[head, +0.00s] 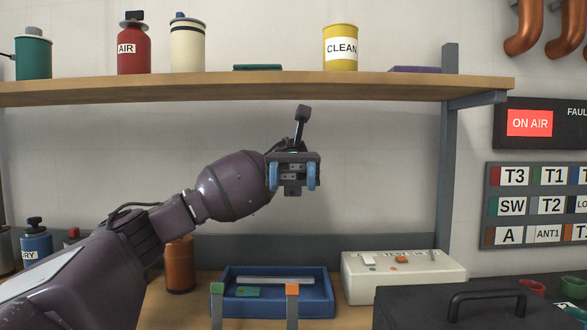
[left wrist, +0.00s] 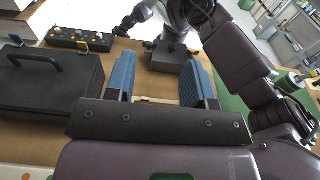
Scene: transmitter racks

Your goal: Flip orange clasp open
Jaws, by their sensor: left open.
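An orange clasp (head: 292,290) tops a grey upright strip in front of the blue tray in the head view; a green-topped strip (head: 217,289) stands to its left. The strips' lower ends are out of frame. My left gripper (head: 293,176) is open and empty, raised above and behind the clasp, well apart from it. Its two blue fingers (left wrist: 160,85) show spread in the left wrist view, with nothing between them. I cannot pick out the orange clasp surely in that view.
A blue tray (head: 234,307) holds a green piece and a pale bar. A white switch box (head: 365,284) and a black case with a handle (head: 430,312) stand to the right. An orange-brown bottle (head: 180,268) stands left. A wooden shelf (head: 280,85) runs above my gripper.

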